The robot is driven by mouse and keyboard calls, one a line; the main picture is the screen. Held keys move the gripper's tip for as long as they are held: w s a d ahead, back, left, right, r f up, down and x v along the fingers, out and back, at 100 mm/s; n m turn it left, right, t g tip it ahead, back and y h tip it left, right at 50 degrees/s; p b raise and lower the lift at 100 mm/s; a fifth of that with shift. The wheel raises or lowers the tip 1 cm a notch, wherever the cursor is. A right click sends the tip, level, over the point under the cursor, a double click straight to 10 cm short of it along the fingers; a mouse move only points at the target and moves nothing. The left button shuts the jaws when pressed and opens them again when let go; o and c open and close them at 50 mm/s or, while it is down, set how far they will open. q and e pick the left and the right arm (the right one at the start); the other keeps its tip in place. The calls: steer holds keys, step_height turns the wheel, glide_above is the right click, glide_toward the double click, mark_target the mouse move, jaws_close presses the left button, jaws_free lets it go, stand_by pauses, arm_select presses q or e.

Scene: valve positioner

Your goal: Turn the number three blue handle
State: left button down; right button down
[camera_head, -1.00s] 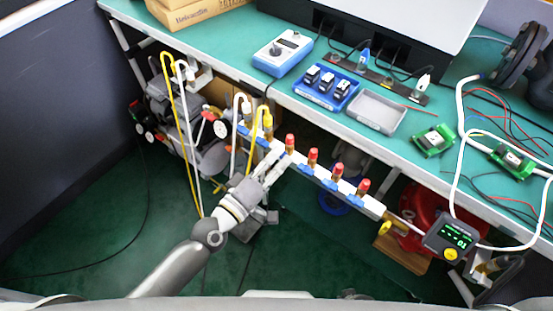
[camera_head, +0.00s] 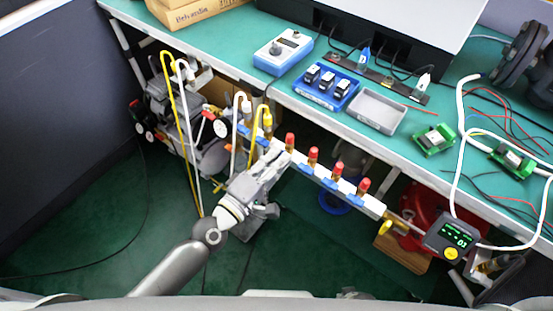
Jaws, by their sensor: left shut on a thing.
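A white manifold bar (camera_head: 374,206) runs along the front of the bench, with several red-capped brass valves on top. Blue handles sit along its front face; one blue handle (camera_head: 328,183) shows right of my gripper and another (camera_head: 352,199) farther right. My left gripper (camera_head: 277,156) is at the bar, just left of the leftmost red-capped valve (camera_head: 290,141). It is shut on a blue handle, which its fingers mostly hide. I cannot read any numbers on the handles. My right gripper is not in view.
White and yellow hoses (camera_head: 240,120) rise at the bar's left end. A display gauge (camera_head: 452,238) hangs at its right end. The green bench (camera_head: 225,50) above holds a blue tray (camera_head: 325,88), a grey tray (camera_head: 376,111) and a meter (camera_head: 283,52). Floor in front is mostly clear.

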arm_select(q)
steer(key=c, duration=1.6)
jaws_free()
steer(key=shift+o, duration=0.2)
steer(key=v, duration=1.2)
